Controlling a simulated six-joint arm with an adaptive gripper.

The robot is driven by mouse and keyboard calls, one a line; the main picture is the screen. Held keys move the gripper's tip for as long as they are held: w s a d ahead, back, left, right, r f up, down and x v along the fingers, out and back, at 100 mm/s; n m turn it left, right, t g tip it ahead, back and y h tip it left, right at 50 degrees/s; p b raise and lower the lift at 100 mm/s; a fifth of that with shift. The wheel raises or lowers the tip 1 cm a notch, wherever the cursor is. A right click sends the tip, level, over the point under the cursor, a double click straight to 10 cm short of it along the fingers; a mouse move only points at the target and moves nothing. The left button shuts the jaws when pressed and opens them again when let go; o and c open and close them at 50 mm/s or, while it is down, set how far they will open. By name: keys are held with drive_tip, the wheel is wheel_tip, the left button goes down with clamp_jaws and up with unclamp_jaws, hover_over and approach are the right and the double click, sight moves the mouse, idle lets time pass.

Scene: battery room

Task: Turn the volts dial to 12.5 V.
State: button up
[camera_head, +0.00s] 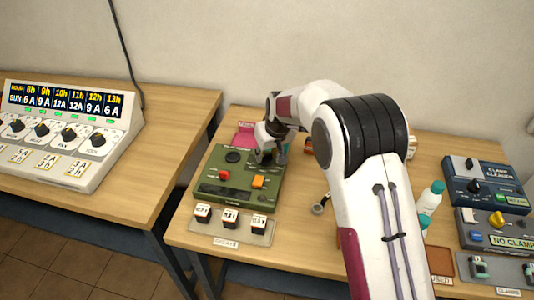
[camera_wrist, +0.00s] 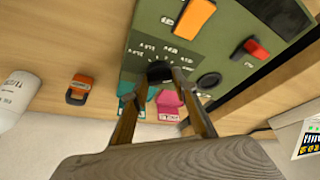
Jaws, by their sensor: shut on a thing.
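A green control box (camera_head: 208,177) stands on the wooden table in the head view. It has a black knob (camera_head: 234,156) at the upper left, a red switch (camera_head: 223,174), an orange switch (camera_head: 259,181) and a dark display strip (camera_head: 218,194) along its front. My gripper (camera_head: 272,156) is over the box's upper right. In the wrist view my gripper (camera_wrist: 168,78) has its two fingers shut on a black dial (camera_wrist: 157,70), with small scale marks beside it. I cannot read the dial's label, its setting or the display.
A pink thing (camera_wrist: 168,102) lies close behind the box. A white bottle (camera_head: 431,197) and clamp devices (camera_head: 487,183) stand to the right. A white panel (camera_head: 60,135) with a lit timetable stands on the left table.

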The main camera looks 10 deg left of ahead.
drive_tip(key=shift+w+d+n+g+y, duration=0.1)
drive_tip(key=shift+n+g+y, duration=0.25)
drive_tip(key=shift+n, duration=0.8)
drive_tip(key=shift+w+d+n+g+y, duration=0.1)
drive_tip(key=shift+n+g+y, duration=0.2)
drive_tip(key=shift+n, duration=0.85)
drive_tip(key=o, duration=1.1)
drive_tip(key=shift+r, duration=0.1)
drive_tip(key=shift+v, duration=5.95)
